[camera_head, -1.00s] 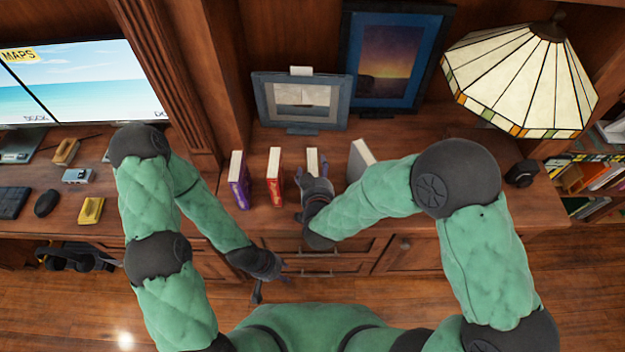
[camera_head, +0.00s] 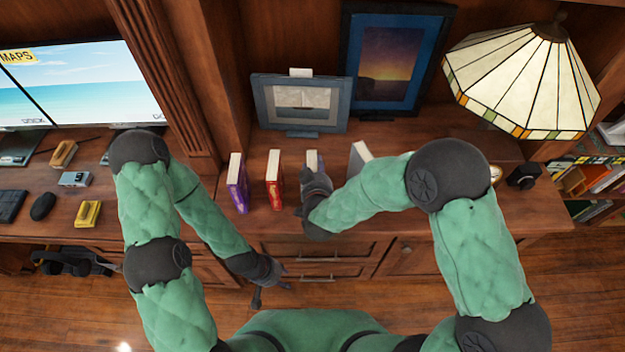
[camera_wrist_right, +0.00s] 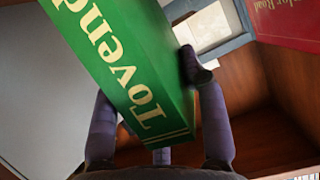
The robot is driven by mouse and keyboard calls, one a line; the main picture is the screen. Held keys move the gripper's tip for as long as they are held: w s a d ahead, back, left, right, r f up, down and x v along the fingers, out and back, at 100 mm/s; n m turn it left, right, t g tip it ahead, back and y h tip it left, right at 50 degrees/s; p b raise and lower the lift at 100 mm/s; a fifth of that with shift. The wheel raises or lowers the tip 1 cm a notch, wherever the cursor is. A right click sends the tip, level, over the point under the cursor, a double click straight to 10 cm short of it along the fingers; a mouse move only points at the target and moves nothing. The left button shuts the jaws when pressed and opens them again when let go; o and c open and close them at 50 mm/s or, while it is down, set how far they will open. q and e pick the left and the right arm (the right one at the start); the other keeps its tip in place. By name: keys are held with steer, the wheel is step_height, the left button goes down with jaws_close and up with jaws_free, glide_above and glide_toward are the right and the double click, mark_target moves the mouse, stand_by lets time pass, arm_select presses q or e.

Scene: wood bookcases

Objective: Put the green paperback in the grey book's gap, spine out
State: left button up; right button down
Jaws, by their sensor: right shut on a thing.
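The green paperback (camera_wrist_right: 135,65) fills the middle of the right wrist view, tilted there, its green face lettered "Tovend". My right gripper (camera_head: 316,182) is shut on it, with fingers on both sides. In the head view, only the pale top of the held book shows beyond the gripper, between the red book (camera_head: 274,182) and the grey book (camera_head: 360,153). The grey book stands partly hidden by my right arm. Whether the paperback's bottom touches the desk is hidden. My left gripper (camera_head: 270,283) is empty, fingers spread, low before the drawers.
A purple book (camera_head: 237,187) stands left of the red one. Behind the row are a small grey picture frame (camera_head: 298,103) and a larger blue-framed picture (camera_head: 395,60). A stained-glass lamp (camera_head: 525,80) stands at the right. The desk between row and frames is clear.

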mark_target(314, 153)
steer(key=shift+r, duration=0.1)
steer(key=shift+r, duration=0.55)
step_height(314, 153, up, 2)
steer(key=shift+r+p, duration=0.25)
steer(key=shift+p, duration=0.45)
steer(key=s+r, duration=0.1)
steer(key=s+r+p, duration=0.1)
steer(key=s+r, duration=0.1)
steer(key=s+r+p, duration=0.1)
steer(key=r, duration=0.1)
steer(key=shift+s+a+r, duration=0.15)
steer(key=shift+s+a, duration=0.05)
steer(key=shift+a, duration=0.05)
steer(key=p+v, duration=0.3)
steer(key=v, duration=0.7)
steer(key=shift+s+a, duration=0.15)
steer(key=shift+a, duration=0.3)
steer(key=shift+r, duration=0.1)
